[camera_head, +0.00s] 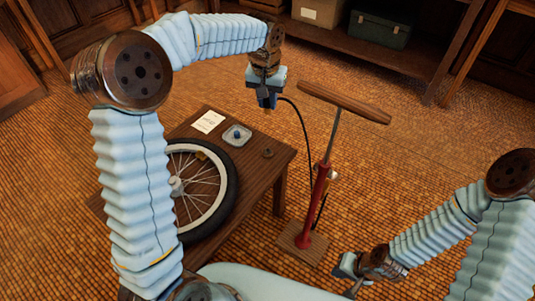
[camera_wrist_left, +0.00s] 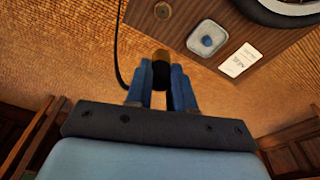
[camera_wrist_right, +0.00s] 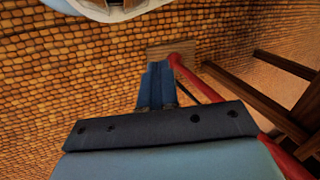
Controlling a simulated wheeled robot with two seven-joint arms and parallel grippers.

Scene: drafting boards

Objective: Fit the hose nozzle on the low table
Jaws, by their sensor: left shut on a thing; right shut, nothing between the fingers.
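The hose nozzle (camera_wrist_left: 161,70), dark with a brass-coloured end, is between the fingers of my left gripper (camera_wrist_left: 160,88). In the head view my left gripper (camera_head: 267,103) hangs in the air beyond the far right corner of the low table (camera_head: 270,134). A black hose (camera_head: 303,122) runs from it towards the red pump (camera_head: 318,200). A bicycle wheel (camera_head: 228,204) lies on the table, with its valve not clear to see. My right gripper (camera_head: 350,288) is shut and empty, low near the pump's base; its closed fingers show in the right wrist view (camera_wrist_right: 160,85).
On the table are a small tray (camera_head: 228,140) with a blue thing in it, a white card (camera_head: 208,121) and a small dark round piece (camera_head: 267,153). The pump's wooden handle (camera_head: 343,102) stands tall right of the table. A shelf with boxes is at the back.

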